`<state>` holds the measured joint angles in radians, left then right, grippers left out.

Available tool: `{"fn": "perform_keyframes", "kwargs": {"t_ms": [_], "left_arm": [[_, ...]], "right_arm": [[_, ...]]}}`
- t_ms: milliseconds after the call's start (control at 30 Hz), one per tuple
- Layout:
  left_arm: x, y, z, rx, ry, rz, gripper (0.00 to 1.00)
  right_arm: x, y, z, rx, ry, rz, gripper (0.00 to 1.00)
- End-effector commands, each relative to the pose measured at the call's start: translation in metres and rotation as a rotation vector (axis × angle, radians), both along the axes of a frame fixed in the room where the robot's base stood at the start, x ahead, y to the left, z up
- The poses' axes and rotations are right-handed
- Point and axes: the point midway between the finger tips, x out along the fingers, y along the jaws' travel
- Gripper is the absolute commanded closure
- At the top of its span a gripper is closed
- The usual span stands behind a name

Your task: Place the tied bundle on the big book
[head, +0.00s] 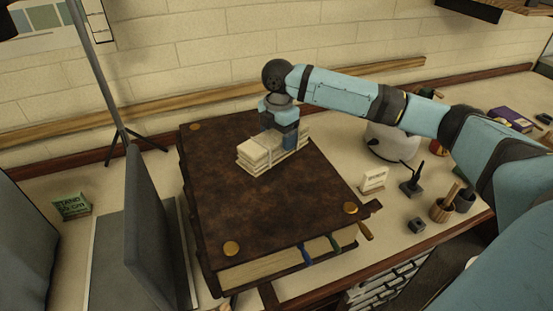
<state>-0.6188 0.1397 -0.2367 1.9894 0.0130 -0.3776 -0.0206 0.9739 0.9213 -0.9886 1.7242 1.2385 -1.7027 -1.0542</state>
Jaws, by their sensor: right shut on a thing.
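The big book (255,207) lies closed and flat on the table, with a brown leather cover and brass corner studs. The tied bundle (257,152), a stack of cream papers with a pale tie around it, is at the upper middle of the cover. It looks to be on or just above the cover; I cannot tell if it touches. My right gripper (284,140) reaches down from above and is shut on the bundle at its right part. Its fingertips are partly hidden. My left gripper is not in the view.
A grey upright panel (146,230) stands left of the book, with a green sign (71,206) beyond it. A small white card (373,180), a black pen stand (412,185) and a wooden cup (443,208) stand to the right. A tripod stand (121,130) is behind left.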

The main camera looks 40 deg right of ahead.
Motion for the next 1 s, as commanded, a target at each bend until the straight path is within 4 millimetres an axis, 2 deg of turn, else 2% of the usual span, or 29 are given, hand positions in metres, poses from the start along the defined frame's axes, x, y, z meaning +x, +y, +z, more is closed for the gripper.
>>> {"fn": "perform_keyframes", "kwargs": {"t_ms": [33, 133, 433, 633, 1000], "left_arm": [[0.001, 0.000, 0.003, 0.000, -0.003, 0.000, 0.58], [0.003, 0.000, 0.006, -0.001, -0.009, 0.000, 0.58], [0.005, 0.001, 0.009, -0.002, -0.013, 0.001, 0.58], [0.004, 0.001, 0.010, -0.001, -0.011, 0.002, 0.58], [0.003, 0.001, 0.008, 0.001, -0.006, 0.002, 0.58]], "right_arm": [[0.000, 0.000, -0.011, 0.000, 0.002, 0.000, 0.65], [0.000, 0.000, -0.029, 0.000, 0.000, -0.001, 0.65], [0.000, 0.000, -0.053, -0.001, 0.000, 0.000, 0.65], [0.000, 0.000, -0.082, 0.000, 0.000, 0.001, 0.65], [0.000, 0.000, -0.087, 0.000, -0.002, 0.000, 0.65]]}}
